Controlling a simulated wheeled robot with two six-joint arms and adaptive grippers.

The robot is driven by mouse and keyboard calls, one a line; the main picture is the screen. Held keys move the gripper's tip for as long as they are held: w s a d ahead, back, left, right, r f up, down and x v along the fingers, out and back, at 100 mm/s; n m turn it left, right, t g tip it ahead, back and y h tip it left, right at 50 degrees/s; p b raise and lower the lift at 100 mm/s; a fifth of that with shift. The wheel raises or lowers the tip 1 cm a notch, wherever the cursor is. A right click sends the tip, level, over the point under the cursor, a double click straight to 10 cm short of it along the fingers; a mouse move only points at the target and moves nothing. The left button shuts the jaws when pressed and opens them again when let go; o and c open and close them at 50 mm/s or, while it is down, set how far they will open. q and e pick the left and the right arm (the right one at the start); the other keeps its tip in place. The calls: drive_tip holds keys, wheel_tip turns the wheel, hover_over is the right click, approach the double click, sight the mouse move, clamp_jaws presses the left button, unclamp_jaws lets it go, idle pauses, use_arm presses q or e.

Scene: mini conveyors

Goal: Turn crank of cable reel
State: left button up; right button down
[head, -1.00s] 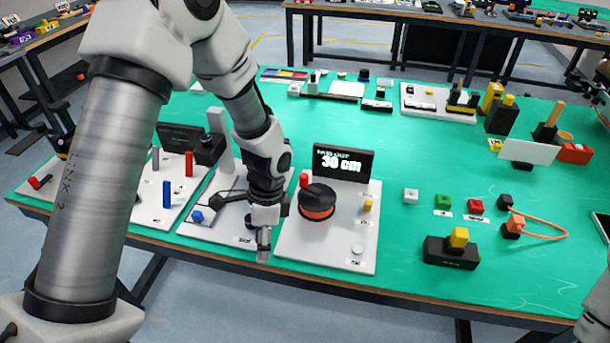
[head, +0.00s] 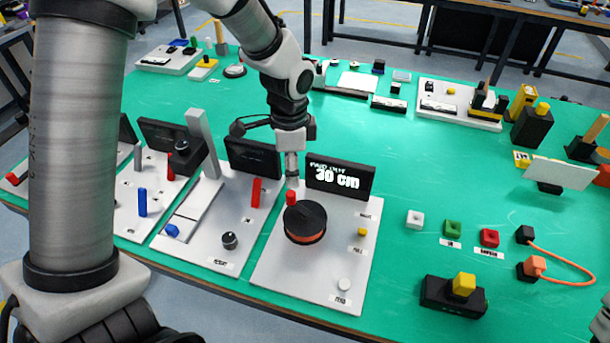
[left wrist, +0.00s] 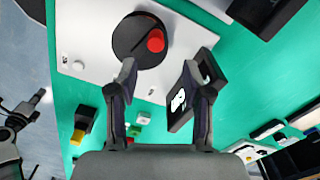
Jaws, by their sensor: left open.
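The cable reel is a dark round drum (head: 305,222) with orange cable around its lower edge, on a white panel (head: 270,283). Its red crank knob (head: 291,197) stands upright on the drum's far left side. My left gripper (head: 291,174) points down just above the knob. In the left wrist view the open, empty fingers (left wrist: 159,76) point toward the red knob (left wrist: 156,41) on the dark drum (left wrist: 130,36). The knob appears beyond the fingertips and apart from them.
A yellow button (head: 361,232) and a white button (head: 344,285) share the panel. A panel with a red lever (head: 256,192) lies to the left. Small coloured blocks stand right.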

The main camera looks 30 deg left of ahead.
sight(290, 193)
use_arm(q)
drive_tip(key=f, duration=0.6)
drive_tip(key=shift+s+f, duration=0.35)
drive_tip(key=shift+s, duration=0.05)
drive_tip(key=shift+w+f, duration=0.2)
drive_tip(key=shift+f, duration=0.2)
drive_tip(key=shift+s+r, duration=0.1)
drive_tip(key=shift+s, duration=0.15)
drive_tip(key=shift+c, duration=1.3)
clamp_jaws()
